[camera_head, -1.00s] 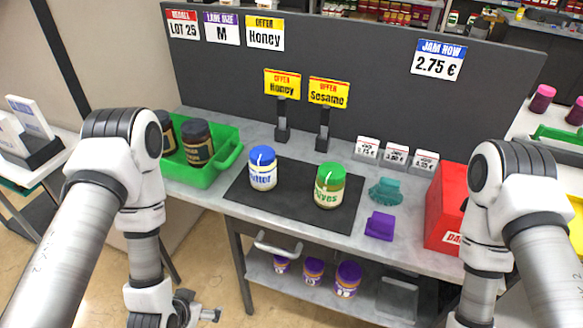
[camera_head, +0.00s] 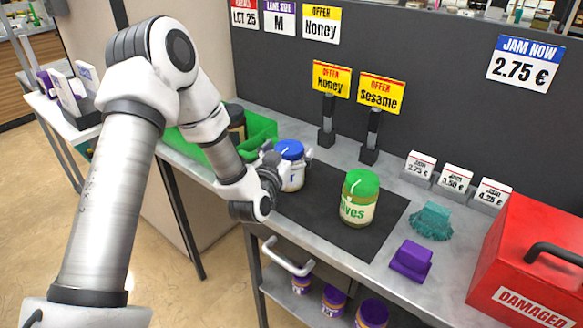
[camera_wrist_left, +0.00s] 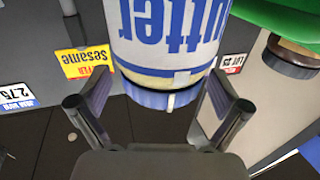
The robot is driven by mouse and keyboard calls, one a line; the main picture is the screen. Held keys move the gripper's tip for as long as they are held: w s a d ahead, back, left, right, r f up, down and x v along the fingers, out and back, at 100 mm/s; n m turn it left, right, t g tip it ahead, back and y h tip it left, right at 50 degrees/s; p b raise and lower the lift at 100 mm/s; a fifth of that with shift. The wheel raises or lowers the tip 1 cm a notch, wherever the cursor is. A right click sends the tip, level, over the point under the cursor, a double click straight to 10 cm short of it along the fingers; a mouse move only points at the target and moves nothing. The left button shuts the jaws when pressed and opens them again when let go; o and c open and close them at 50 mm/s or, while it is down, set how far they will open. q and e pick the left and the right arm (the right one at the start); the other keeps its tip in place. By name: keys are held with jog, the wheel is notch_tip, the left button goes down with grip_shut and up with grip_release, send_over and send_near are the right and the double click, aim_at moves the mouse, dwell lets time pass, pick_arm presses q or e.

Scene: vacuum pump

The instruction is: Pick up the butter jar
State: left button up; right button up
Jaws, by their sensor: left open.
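The butter jar (camera_head: 291,168) is white with blue lettering and a blue lid. It stands upright on the dark mat (camera_head: 380,214), left of the green-lidded jar. My left gripper (camera_head: 284,165) is at the jar, partly covering it in the head view. In the left wrist view the jar (camera_wrist_left: 165,38) fills the upper middle, upside down, with its lid toward the gripper. The open fingers (camera_wrist_left: 158,100) stand on either side of the lid area, with gaps visible. My right gripper is not in view.
A green-lidded jar (camera_head: 358,200) stands close to the right on the mat. A green crate (camera_head: 262,130) is behind my left arm. A purple block (camera_head: 411,260), a teal item (camera_head: 431,221) and a red box (camera_head: 535,255) are farther right. Sign stands (camera_head: 327,122) rise behind.

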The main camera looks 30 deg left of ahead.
pick_arm(q)
jog(key=shift+w+a, duration=0.3)
jog(key=shift+d, duration=0.15)
jog(key=c, duration=1.6)
jog(key=shift+c, duration=1.1)
